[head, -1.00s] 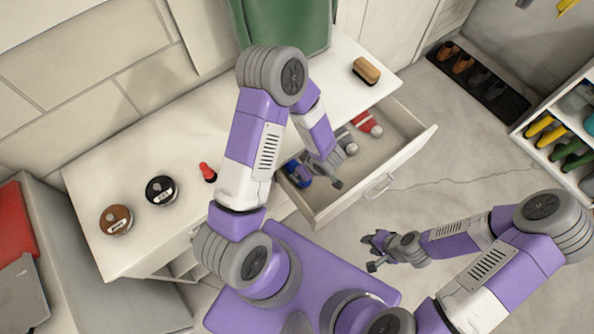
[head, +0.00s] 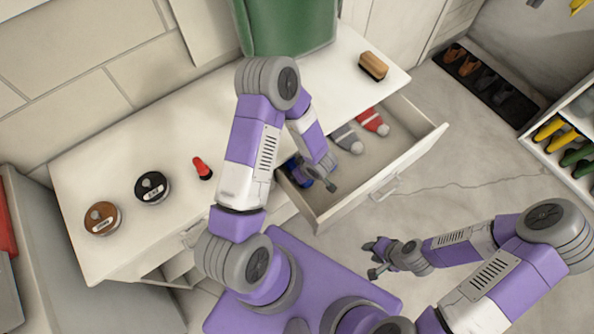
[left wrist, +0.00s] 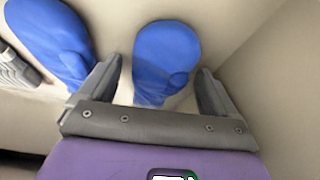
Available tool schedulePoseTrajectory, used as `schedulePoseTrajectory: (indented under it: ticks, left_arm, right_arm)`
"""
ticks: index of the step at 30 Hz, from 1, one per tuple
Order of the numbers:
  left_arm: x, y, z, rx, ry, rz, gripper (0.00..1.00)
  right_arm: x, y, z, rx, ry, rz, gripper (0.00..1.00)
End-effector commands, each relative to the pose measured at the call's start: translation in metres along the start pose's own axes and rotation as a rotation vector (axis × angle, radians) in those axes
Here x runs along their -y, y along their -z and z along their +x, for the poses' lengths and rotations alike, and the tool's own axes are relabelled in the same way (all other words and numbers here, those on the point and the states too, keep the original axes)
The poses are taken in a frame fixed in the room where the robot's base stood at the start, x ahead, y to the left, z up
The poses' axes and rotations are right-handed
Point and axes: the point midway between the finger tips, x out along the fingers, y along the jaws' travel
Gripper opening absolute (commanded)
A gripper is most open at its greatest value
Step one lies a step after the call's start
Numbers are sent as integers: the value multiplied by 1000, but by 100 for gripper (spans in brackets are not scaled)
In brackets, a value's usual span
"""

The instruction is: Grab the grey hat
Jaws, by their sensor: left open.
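The grey hat, a grey knitted piece with a pale round end (head: 347,139), lies in the open drawer beside a red one. My left gripper (head: 325,174) is open inside the drawer, nearer the robot than the grey piece and apart from it. In the left wrist view, its open fingers (left wrist: 158,78) stand on either side of a blue mitten-shaped piece (left wrist: 166,55). A second blue piece (left wrist: 52,40) lies to the left, with a grey ribbed edge (left wrist: 17,72) at the picture's border. My right gripper (head: 376,258) is open and empty outside the drawer.
The open drawer (head: 412,150) has bare floor toward its right end. The red piece (head: 373,122) lies behind the grey one. The white top (head: 110,170) holds two round tins, a small red item, a brush (head: 373,66) and a green container (head: 285,25).

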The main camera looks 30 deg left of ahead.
Motion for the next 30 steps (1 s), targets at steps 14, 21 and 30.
schedulePoseTrajectory:
  ticks: [14,21,30]
  left_arm:
    - [0,0,-1,0,-1,1,47]
    - [0,0,-1,-1,-2,1,31]
    - [-9,1,-11,-1,-4,2,31]
  right_arm:
    - [0,0,-1,0,0,0,38]
    - [0,0,-1,0,0,0,38]
    - [3,0,-8,0,0,0,38]
